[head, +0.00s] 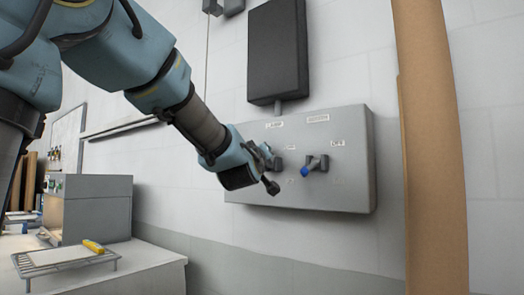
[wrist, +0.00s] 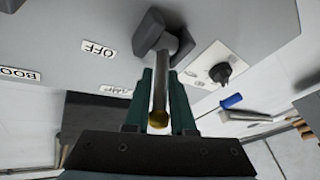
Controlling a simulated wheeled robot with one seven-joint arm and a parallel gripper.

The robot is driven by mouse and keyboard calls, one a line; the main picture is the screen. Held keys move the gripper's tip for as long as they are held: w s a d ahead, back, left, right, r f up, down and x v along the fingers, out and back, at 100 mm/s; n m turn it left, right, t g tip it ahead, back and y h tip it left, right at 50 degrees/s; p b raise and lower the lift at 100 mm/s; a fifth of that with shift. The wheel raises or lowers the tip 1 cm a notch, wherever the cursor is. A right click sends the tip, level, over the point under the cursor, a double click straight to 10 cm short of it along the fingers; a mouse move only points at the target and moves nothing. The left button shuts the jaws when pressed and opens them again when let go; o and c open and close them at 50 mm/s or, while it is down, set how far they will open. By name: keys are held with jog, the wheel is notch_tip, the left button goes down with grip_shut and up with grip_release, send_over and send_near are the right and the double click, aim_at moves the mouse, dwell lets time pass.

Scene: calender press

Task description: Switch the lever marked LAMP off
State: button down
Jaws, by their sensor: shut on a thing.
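A grey switch box (head: 355,190) is fixed to the white wall in the head view. The label marked LAMP (head: 274,125) is at its upper left, above the area where my gripper (head: 270,165) is. In the wrist view my gripper (wrist: 160,105) is shut on a silver lever (wrist: 159,90) with a brass-coloured end, its green fingers on either side. The lever runs from a dark pivot block (wrist: 165,32) on the box. An OFF label (wrist: 98,48) lies left of the pivot there. In the head view my gripper hides most of this lever.
A second lever with a blue end (head: 306,171) is close on the right of my gripper, under another label (head: 318,118). A dark panel (head: 277,50) hangs above the box. A brown post (head: 432,150) stands at right. A bench with a rack (head: 65,262) is lower left.

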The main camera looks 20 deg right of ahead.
dwell(0.3)
jog(key=c, duration=0.9)
grip_release()
jog(key=shift+o, duration=0.2)
jog(key=b+v, duration=0.3)
jog(key=v, duration=0.7)
jog(key=shift+s+a, duration=0.15)
jog(key=shift+s, duration=0.2)
